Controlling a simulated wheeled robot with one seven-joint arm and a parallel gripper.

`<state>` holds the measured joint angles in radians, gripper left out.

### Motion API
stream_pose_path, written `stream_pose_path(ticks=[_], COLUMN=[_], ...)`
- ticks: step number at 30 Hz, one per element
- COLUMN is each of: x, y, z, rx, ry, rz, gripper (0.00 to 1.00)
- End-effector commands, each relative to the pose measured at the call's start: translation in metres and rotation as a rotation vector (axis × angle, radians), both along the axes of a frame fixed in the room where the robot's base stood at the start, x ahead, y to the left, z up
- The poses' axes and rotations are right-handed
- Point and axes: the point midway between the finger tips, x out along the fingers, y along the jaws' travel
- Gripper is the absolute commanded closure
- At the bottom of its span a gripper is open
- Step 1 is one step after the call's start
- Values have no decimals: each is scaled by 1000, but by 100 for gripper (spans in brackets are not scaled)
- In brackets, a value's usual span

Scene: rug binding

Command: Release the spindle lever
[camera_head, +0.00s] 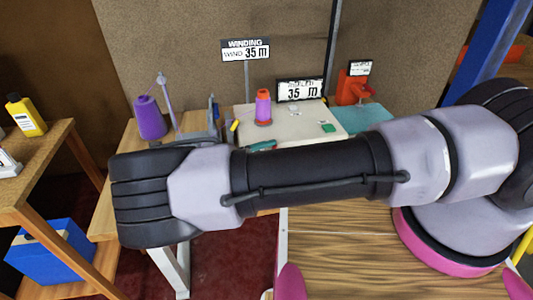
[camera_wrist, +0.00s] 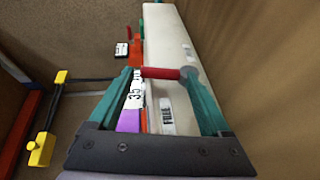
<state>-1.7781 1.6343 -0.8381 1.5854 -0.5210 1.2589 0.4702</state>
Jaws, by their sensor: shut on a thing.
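My gripper (camera_wrist: 163,73) shows in the wrist view as two teal fingers with a dark base. A short red cylindrical grip (camera_wrist: 160,72), which looks like the spindle lever's handle, lies crosswise between the fingertips, and the fingers are shut on it. A grey end piece shows at its right, by the right fingertip. The rest of the lever is hidden. In the head view my arm crosses the middle and covers the area in front of the winder; I cannot make out the red grip there.
A pale machine bed (camera_head: 305,128) carries a purple and orange spool (camera_head: 263,107). A purple cone (camera_head: 150,118) stands left of it. Signs reading 35 m (camera_head: 246,50) (camera_head: 299,90) stand behind. An orange-red device (camera_head: 352,88) is at the back right. A side table (camera_head: 45,160) holds a yellow bottle (camera_head: 26,115).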

Motion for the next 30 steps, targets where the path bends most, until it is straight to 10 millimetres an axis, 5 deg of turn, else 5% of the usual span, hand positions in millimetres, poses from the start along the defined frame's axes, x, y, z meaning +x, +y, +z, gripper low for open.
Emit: stream_pose_path(ticks=[3,4,6,16,30], x=[0,0,0,-5,-58], y=[0,0,1,7,73], z=[0,0,0,1,13], rx=[0,0,0,2,2], ry=[2,2,2,2,2], rz=[2,2,2,3,3], gripper=[74,14,0,0,0])
